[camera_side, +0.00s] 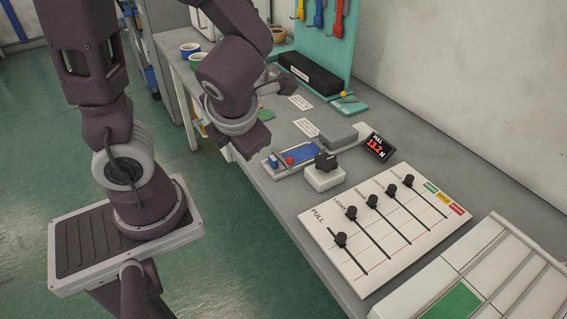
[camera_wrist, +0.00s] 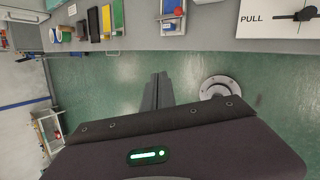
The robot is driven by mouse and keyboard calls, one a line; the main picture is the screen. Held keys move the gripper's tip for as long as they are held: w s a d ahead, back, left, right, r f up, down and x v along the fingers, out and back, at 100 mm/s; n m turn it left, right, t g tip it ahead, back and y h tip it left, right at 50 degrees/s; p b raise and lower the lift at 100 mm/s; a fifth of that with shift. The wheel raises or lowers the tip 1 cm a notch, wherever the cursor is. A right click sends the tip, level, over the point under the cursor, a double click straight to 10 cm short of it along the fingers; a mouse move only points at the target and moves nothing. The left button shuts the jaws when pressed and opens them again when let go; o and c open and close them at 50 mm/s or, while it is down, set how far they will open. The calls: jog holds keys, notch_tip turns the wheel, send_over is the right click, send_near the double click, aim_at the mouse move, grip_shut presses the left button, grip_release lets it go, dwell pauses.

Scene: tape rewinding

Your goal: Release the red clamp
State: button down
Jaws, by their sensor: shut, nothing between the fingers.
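The red clamp (camera_side: 290,160) is a small red part on the left of a blue and white fixture (camera_side: 273,163) near the bench's front edge. In the wrist view the red clamp (camera_wrist: 178,12) is at the top edge, on the tray-like fixture (camera_wrist: 172,29). My gripper (camera_wrist: 160,74) shows in the wrist view with its two dark fingers together and nothing between them. It is over the green floor, off the bench edge and apart from the clamp. In the side view, my wrist is left of the fixture; the fingertips are hard to make out.
A white block with a black knob (camera_side: 325,162) and a grey block (camera_side: 338,136) stand close to the fixture. A slider panel marked PULL (camera_side: 387,232) lies in front, and a display (camera_side: 378,146) reads about 13.2 N. Cups (camera_side: 190,50) stand at the far end.

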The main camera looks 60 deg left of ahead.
jog(key=w+d+f+m+t, duration=0.1)
jog(key=w+f+m, duration=0.1)
jog(key=m, duration=0.7)
jog(key=w+d+f+m, duration=0.2)
jog(key=f+m, duration=0.1)
jog(key=m, duration=0.6)
jog(key=shift+d+f+t, duration=0.15)
jog(key=shift+f+t, duration=0.2)
jog(key=shift+t, duration=0.05)
jog(key=shift+f, duration=0.1)
jog(key=x, duration=0.9)
jog(key=shift+f, duration=0.3)
jog(key=w, duration=0.1)
jog(key=w+a, duration=0.1)
jog(key=w, duration=0.1)
jog(key=shift+w+a, duration=0.2)
jog(key=shift+a, duration=0.05)
jog(key=shift+w, duration=0.3)
jog(key=shift+w, duration=0.1)
